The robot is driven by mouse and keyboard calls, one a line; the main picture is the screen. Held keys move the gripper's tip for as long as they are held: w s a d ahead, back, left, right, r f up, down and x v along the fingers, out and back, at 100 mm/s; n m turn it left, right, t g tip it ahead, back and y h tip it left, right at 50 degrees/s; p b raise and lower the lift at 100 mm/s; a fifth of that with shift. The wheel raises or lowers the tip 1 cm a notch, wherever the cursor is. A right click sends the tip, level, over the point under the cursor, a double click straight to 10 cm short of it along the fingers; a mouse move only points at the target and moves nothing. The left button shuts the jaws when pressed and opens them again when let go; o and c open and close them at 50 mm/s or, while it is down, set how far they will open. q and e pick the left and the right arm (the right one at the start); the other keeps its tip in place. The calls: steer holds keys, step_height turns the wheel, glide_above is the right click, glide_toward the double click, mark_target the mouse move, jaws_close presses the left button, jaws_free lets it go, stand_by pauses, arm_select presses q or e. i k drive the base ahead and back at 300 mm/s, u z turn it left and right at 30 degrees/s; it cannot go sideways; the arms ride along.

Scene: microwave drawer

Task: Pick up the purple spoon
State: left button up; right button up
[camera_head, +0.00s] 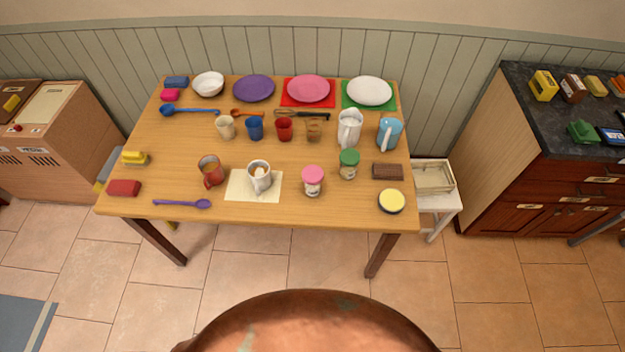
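The purple spoon (182,204) lies flat on the wooden table (230,150), near its front left edge. Its bowl points right and its handle points left. Nothing covers it. Neither of my grippers shows in the head view, so no gripper is seen near the spoon.
A red block (123,188) lies left of the spoon and a red mug (211,171) stands behind it. A white mug (259,176) stands on a cream mat (240,188) to the right. A blue spoon (190,110) lies farther back.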

mark_target(201, 203)
steer(key=u, duration=1.35)
